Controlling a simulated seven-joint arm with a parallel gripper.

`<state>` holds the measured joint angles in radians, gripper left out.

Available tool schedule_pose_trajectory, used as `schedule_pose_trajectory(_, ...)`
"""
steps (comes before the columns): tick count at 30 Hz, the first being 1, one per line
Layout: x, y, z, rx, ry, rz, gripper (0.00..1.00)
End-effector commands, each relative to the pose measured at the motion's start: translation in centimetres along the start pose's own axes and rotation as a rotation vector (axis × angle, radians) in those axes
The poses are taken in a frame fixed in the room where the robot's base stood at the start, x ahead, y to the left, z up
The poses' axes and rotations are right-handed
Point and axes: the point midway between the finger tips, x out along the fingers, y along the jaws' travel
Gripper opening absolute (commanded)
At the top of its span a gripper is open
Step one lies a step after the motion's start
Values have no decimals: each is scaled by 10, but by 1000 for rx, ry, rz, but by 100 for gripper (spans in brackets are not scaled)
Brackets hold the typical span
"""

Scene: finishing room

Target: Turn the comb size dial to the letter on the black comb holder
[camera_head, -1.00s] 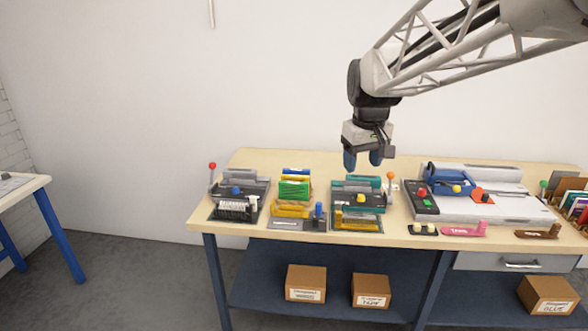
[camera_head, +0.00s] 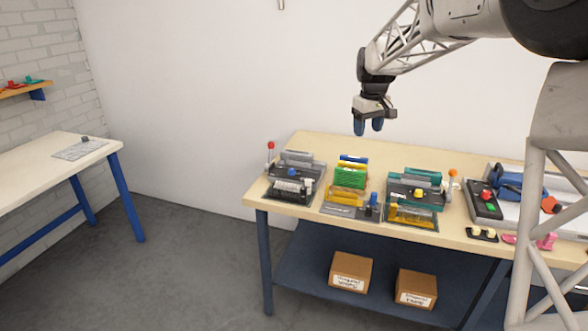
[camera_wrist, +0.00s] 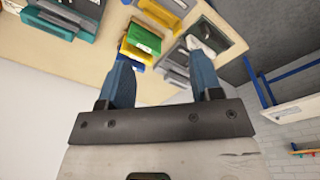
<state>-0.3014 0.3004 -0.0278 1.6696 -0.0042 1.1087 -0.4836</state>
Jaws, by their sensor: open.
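My gripper (camera_head: 368,126) is open and empty, pointing down in the air above the back of the workbench. Its two blue fingers (camera_wrist: 160,62) stand apart in the wrist view. A dark machine (camera_head: 282,183) with a blue knob (camera_head: 291,172), a red-tipped lever and white combs stands at the bench's left end. A teal machine (camera_head: 428,200) with a yellow knob (camera_head: 419,192) and an orange-tipped lever stands further right. A small black piece with cream parts (camera_head: 482,234) lies near the front edge. I cannot tell which is the comb holder or dial; no letter is readable.
Between the machines are a green block (camera_head: 350,176), yellow trays (camera_head: 347,196) and a small blue-knobbed device (camera_head: 372,207). A large machine (camera_head: 486,205) and a pink piece (camera_head: 530,243) lie right, partly behind my arm. Boxes (camera_head: 351,272) sit on the lower shelf. Another table (camera_head: 60,165) is left.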

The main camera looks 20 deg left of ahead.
Motion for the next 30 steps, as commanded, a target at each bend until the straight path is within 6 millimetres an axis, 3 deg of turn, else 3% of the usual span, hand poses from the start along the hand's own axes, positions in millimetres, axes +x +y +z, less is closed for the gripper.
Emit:
schedule_pose_trajectory(16, 68, -9, -130, -180, -25, -22, 59)
schedule_pose_trajectory(30, 143, -36, -229, -336, -44, -42, 59)
